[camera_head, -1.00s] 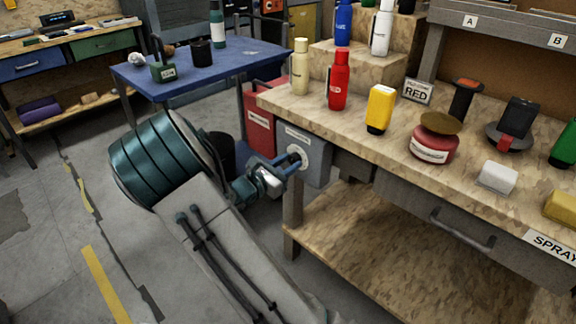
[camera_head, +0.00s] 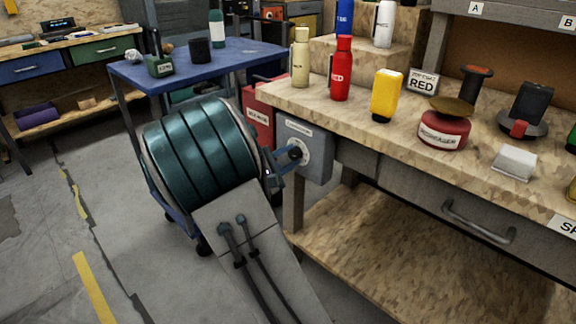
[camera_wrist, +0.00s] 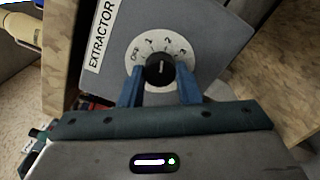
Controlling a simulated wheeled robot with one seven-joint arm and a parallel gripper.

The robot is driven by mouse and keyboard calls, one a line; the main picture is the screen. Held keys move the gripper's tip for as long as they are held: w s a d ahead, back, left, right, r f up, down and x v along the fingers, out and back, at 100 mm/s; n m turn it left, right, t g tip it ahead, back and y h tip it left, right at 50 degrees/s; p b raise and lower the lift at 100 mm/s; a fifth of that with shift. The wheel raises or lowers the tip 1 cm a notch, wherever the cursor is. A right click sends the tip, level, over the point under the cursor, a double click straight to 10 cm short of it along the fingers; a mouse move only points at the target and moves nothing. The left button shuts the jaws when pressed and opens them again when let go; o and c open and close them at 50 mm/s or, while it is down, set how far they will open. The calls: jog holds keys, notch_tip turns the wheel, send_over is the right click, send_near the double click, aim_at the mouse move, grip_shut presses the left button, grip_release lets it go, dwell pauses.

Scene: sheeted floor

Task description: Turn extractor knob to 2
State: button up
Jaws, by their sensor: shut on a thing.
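The grey extractor box (camera_head: 317,165) is mounted at the left end of the workbench, and its lettering reads EXTRACTOR in the wrist view (camera_wrist: 205,30). Its white round dial (camera_wrist: 183,62) is marked OFF, 1, 2 and 3. The black extractor knob (camera_wrist: 160,70) sits at the dial's centre, with a small pale mark pointing roughly up, towards the 1 and 2 side; its exact setting is hard to tell. My gripper (camera_wrist: 160,84) has its blue fingers on either side of the knob and is shut on it. In the head view my gripper (camera_head: 287,160) is at the dial, partly hidden by my arm.
The workbench (camera_head: 350,135) holds bottles, a red tin (camera_head: 444,134) and other items above the box. A red box (camera_head: 258,115) is just left of the extractor box. A blue cart (camera_head: 135,75) stands behind my arm. Floor is clear at the left.

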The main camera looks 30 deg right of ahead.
jog(key=shift+f+m+b, duration=0.1)
jog(key=shift+m+b, duration=0.55)
jog(key=shift+m, duration=0.15)
jog(key=o, duration=1)
jog(key=p+v, duration=0.3)
jog(key=v, duration=1.1)
jog(key=shift+w+p, duration=0.1)
jog(key=shift+p, duration=0.2)
